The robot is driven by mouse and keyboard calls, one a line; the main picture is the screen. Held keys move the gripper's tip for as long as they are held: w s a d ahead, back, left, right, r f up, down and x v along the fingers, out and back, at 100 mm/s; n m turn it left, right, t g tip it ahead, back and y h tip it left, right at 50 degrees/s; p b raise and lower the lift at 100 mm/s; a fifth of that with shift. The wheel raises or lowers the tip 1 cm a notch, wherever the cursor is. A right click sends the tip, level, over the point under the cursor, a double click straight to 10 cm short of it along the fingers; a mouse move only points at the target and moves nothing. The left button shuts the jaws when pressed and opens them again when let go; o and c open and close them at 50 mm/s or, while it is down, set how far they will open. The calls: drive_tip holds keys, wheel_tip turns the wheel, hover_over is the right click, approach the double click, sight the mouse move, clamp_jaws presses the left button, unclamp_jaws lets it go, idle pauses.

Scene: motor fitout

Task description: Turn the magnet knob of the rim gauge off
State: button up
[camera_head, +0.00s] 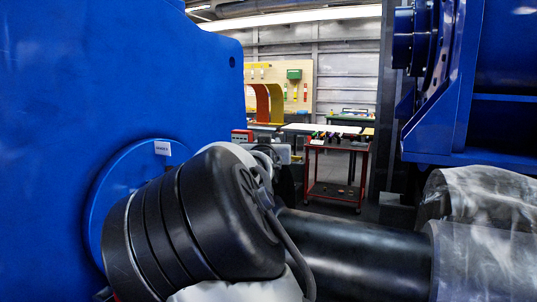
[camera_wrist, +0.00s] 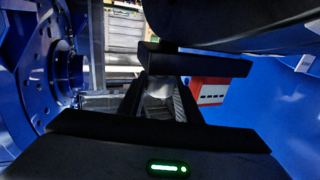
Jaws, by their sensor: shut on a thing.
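The rim gauge's magnet base looks to be a red block with a pale label (camera_wrist: 208,92), set against the blue housing in the wrist view. It also shows small in the head view (camera_head: 242,136), beside my wrist. My gripper (camera_wrist: 160,88) is beside this block, its dark fingers closed around a small pale grey piece. That piece appears to be the magnet knob, but the fingers and a dark bar hide most of it. I cannot read which way the knob is turned. The gauge's dial is not clear in either view.
The large blue housing (camera_head: 70,110) fills the left, with a labelled round disc (camera_head: 125,180). Another blue machine (camera_head: 445,130) stands at the right, with clear plastic wrap (camera_head: 490,200) below it. A red cart (camera_head: 335,192) stands behind, across open floor.

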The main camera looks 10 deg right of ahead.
drive_tip(key=shift+n+y+b, duration=0.5)
drive_tip(key=shift+y+b, duration=0.2)
drive_tip(key=shift+y, duration=0.1)
drive_tip(key=o, duration=1.1)
drive_tip(key=s+a+p, duration=0.1)
drive_tip(key=s+p, duration=0.2)
drive_tip(key=s, duration=0.2)
drive_tip(key=s+p, duration=0.3)
drive_tip(key=s, duration=0.3)
drive_tip(key=s+a+p, duration=0.1)
drive_tip(key=s+p, duration=0.3)
drive_tip(key=s, duration=0.2)
drive_tip(key=shift+s+a+f, duration=0.1)
drive_tip(key=shift+a, duration=0.2)
